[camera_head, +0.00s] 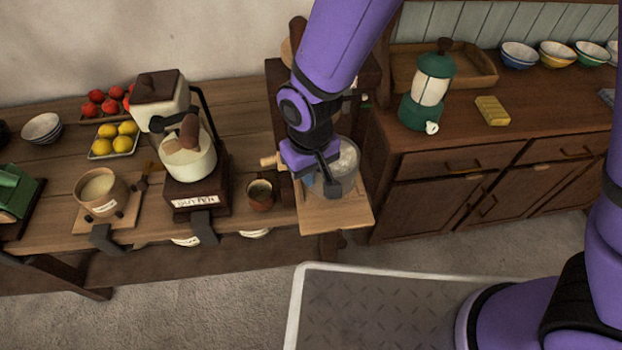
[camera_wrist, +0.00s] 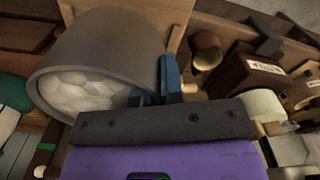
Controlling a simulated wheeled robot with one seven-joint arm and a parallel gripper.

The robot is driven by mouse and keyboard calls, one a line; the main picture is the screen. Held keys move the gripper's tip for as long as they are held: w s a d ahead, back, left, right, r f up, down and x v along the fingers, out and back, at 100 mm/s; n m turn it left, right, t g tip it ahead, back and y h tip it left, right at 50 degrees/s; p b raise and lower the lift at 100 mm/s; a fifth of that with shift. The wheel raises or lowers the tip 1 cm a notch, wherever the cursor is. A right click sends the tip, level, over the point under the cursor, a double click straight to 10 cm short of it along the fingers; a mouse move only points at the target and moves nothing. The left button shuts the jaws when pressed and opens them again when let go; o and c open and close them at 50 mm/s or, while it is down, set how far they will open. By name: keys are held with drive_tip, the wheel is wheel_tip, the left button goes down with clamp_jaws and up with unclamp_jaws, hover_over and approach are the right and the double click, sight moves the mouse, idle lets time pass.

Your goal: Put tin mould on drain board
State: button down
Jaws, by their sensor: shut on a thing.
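The tin mould (camera_head: 347,172) is a grey, round, open vessel with white lumpy contents. It also fills the upper left of the wrist view (camera_wrist: 125,45). My gripper (camera_head: 327,190) is shut on the mould's rim; its blue fingers (camera_wrist: 160,85) show at the wall's edge in the wrist view. A light wooden board (camera_head: 335,218), seemingly the drain board, projects at the front of a dark wooden stand. The mould is over this board; I cannot tell whether it touches it. My arm hides part of the mould and stand.
A small brown cup (camera_head: 260,196) and a grinder-like machine (camera_head: 197,185) stand left of the board. A labelled crock (camera_head: 101,193) is further left. At right, a counter bears a green lantern (camera_head: 430,92) and a yellow block (camera_head: 492,111), with free room around them.

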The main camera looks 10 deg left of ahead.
drive_tip(key=shift+w+f, duration=0.15)
drive_tip(key=shift+f, duration=1.6)
drive_tip(key=shift+f, duration=0.1)
drive_tip(key=c, duration=1.3)
unclamp_jaws()
drive_tip(key=shift+o, duration=0.2)
wheel_tip(320, 180, up, 12)
